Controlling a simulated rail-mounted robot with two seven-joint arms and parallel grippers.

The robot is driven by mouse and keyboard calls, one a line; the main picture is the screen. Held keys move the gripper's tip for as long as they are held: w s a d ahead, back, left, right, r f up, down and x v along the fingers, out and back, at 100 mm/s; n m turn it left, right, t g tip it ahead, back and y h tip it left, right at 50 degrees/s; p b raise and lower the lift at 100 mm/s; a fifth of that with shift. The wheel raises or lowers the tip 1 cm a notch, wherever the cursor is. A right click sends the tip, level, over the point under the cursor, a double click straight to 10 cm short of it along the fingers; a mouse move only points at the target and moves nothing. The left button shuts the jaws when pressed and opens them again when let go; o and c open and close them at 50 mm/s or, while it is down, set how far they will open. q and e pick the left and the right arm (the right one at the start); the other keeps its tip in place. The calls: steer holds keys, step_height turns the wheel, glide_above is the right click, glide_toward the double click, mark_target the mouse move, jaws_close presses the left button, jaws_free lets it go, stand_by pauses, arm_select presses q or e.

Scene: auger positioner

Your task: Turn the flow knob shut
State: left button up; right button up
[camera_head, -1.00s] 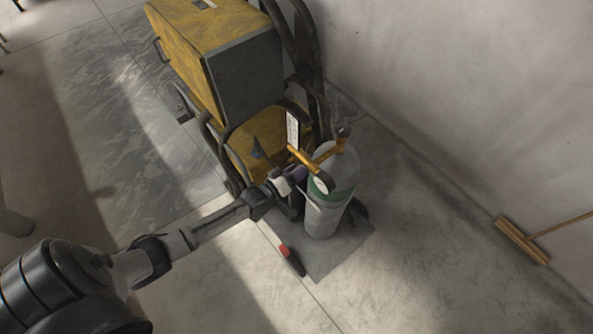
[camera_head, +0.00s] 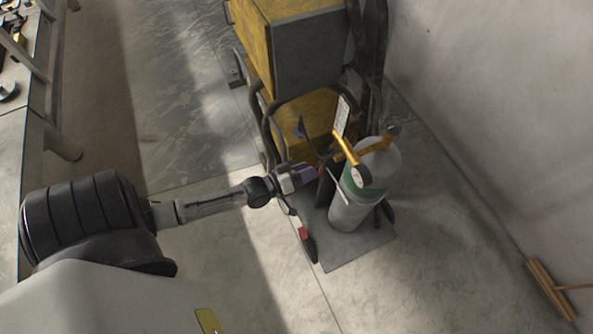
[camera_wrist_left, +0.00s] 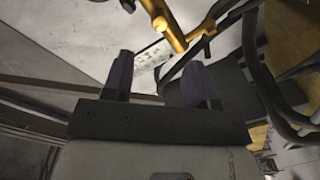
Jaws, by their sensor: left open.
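A grey gas cylinder (camera_head: 352,208) with a green band stands upright on the cart's base plate. A brass regulator (camera_head: 346,146) with a round gauge (camera_head: 360,174) sits at its top, and a pale flow tube (camera_head: 342,114) rises beside it. I cannot pick out the flow knob for sure. My left gripper (camera_head: 318,172) is left of the cylinder's top, apart from the gauge. In the left wrist view its two dark fingers (camera_wrist_left: 158,78) are apart with nothing held between them. The brass regulator (camera_wrist_left: 165,22) lies beyond the fingertips there. My right gripper is not in view.
A yellow and grey machine (camera_head: 315,60) stands behind the cylinder, with dark hoses (camera_head: 372,50) at its right. A red and black torch-like item (camera_head: 305,238) is at the plate's left edge. A broom (camera_head: 550,288) is by the right wall. Floor at front is clear.

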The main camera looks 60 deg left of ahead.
arm_select(q)
steer(key=shift+s+a, duration=0.2)
steer(key=shift+s, duration=1.45)
